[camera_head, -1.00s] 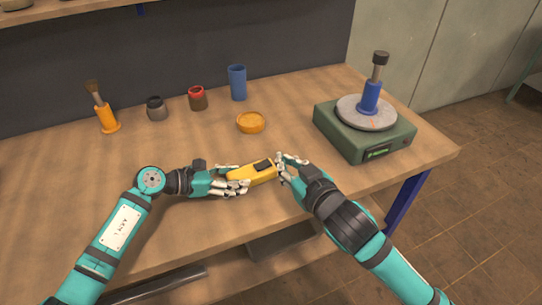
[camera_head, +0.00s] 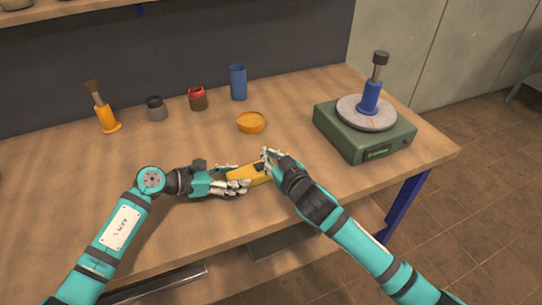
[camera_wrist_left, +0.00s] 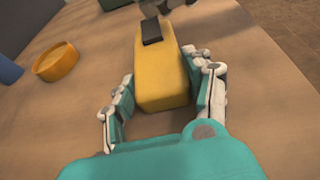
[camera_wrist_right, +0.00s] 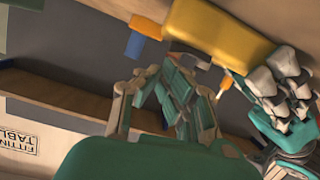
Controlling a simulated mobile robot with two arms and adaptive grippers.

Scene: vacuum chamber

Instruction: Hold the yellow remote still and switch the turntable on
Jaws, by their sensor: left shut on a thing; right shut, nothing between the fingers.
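The yellow remote (camera_head: 240,174) lies near the front of the table, with a dark panel on its upper face. In the left wrist view the remote (camera_wrist_left: 160,78) sits between the fingers of my left gripper (camera_wrist_left: 162,88), which is shut on it. In the head view my left gripper (camera_head: 232,183) holds it from the left. My right gripper (camera_head: 270,160) is shut and empty at the remote's right end, over its dark panel; contact cannot be told. It also shows in the right wrist view (camera_wrist_right: 175,75). The turntable (camera_head: 365,135) is a green box with a grey disc at the back right.
A blue post with a dark top (camera_head: 372,90) stands on the disc. An orange dish (camera_head: 251,122), a blue cup (camera_head: 238,82), a red-rimmed jar (camera_head: 198,98), a grey jar (camera_head: 156,108) and a brush in an orange holder (camera_head: 106,115) stand behind. The table's front edge is close.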

